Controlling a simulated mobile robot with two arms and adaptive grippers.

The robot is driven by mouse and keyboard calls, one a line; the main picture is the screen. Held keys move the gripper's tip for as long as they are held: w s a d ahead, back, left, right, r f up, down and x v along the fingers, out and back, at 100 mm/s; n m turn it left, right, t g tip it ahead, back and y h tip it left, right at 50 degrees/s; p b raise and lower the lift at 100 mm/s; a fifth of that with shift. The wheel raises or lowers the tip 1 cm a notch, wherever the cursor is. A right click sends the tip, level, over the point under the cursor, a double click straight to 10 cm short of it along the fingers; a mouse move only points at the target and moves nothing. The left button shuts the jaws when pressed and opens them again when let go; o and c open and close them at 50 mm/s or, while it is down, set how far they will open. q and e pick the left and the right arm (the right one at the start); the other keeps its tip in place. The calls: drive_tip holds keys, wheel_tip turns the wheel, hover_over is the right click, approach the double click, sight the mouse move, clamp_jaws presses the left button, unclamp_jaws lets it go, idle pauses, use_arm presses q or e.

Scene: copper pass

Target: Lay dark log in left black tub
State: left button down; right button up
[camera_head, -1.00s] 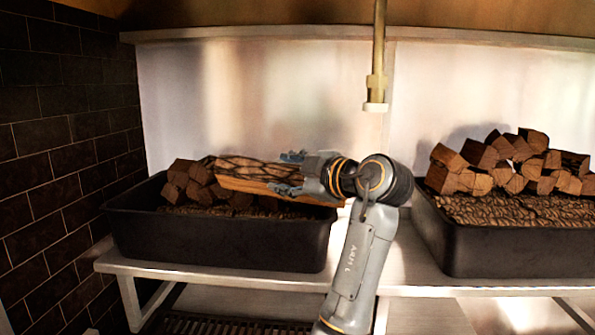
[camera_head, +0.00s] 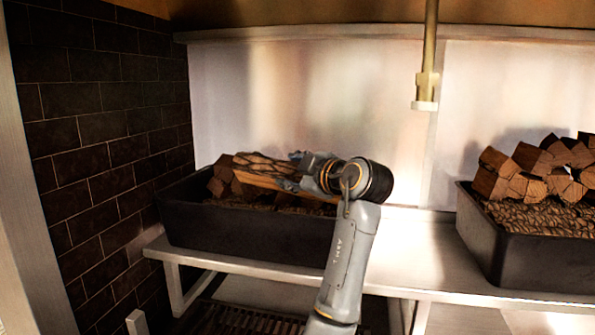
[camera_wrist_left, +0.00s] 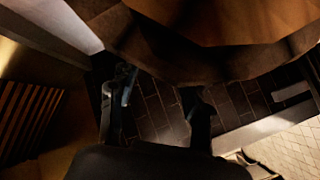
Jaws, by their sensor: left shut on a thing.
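The dark log (camera_head: 258,165) has rough dark bark on top and a pale split face along its side. My left gripper (camera_head: 297,172) is shut on its right end, with the log lying roughly level over the left black tub (camera_head: 250,233). Whether the log touches the wood beneath it cannot be told. In the left wrist view my left gripper's fingers (camera_wrist_left: 158,108) show dark below a large brown wooden shape (camera_wrist_left: 225,20) at the top. My right gripper is not in view.
Cut wood pieces (camera_head: 221,180) sit at the left tub's left end. A second black tub (camera_head: 535,260) with stacked wood stands right on the same metal shelf (camera_head: 420,255). Bare shelf lies between them. A brass pipe (camera_head: 428,60) hangs above; a brick wall (camera_head: 95,130) is left.

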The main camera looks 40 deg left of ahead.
sight(285, 176)
use_arm(q)
drive_tip(key=shift+a+f+b, duration=0.4)
drive_tip(key=shift+a+f, duration=0.05)
drive_tip(key=shift+a, duration=0.2)
drive_tip(key=shift+a+f+b, duration=0.35)
drive_tip(key=shift+a+f, duration=0.05)
drive_tip(key=shift+a, duration=0.2)
drive_tip(key=shift+s+a+f+b, duration=0.1)
drive_tip(key=shift+a+f+b, duration=0.15)
drive_tip(key=shift+a, duration=0.25)
drive_tip(key=shift+a+f+b, duration=0.15)
drive_tip(key=shift+a+b, duration=0.05)
drive_tip(key=shift+a, duration=0.25)
drive_tip(key=c, duration=0.5)
unclamp_jaws()
drive_tip(key=shift+s+d, duration=0.1)
drive_tip(key=shift+f, duration=0.15)
drive_tip(key=shift+d, duration=0.3)
drive_tip(key=v, duration=1.1)
drive_tip(key=shift+s+d+r, duration=0.2)
drive_tip(key=shift+d+r, duration=0.05)
